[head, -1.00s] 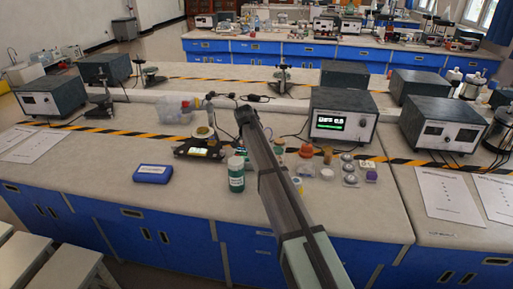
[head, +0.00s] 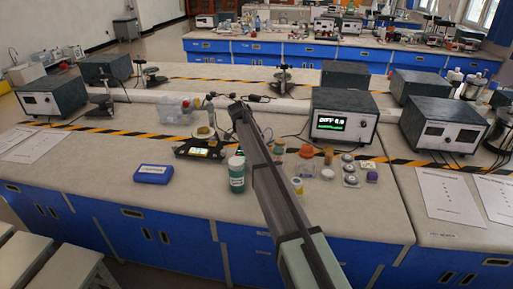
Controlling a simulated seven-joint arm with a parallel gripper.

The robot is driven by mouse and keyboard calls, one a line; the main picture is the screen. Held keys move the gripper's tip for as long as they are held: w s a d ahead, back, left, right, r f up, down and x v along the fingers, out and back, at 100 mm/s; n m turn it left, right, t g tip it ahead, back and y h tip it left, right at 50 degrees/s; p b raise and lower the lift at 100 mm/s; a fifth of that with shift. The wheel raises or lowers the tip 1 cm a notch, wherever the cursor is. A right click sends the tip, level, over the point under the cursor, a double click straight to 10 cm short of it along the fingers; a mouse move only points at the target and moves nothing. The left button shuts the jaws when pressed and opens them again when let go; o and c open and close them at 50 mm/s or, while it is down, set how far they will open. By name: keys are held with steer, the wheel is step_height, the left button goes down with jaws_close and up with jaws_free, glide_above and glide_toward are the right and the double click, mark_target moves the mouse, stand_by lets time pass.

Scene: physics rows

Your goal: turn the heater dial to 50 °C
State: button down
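A grey box (head: 343,115) with a lit display reading about "DIFF 0.0" stands to the right.
A green bottle with a white cap (head: 237,174) stands close left of my arm. A blue case (head: 153,174) lies farther left. Small jars and lids, including a purple one (head: 372,176), stand right of the arm.

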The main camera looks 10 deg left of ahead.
stand_by(0.3)
steer(key=c, duration=0.8)
jaws_free()
steer(key=v, duration=1.3)
steer(key=shift+a+r, duration=0.1)
steer(key=shift+r, duration=0.25)
steer(key=shift+r, duration=0.1)
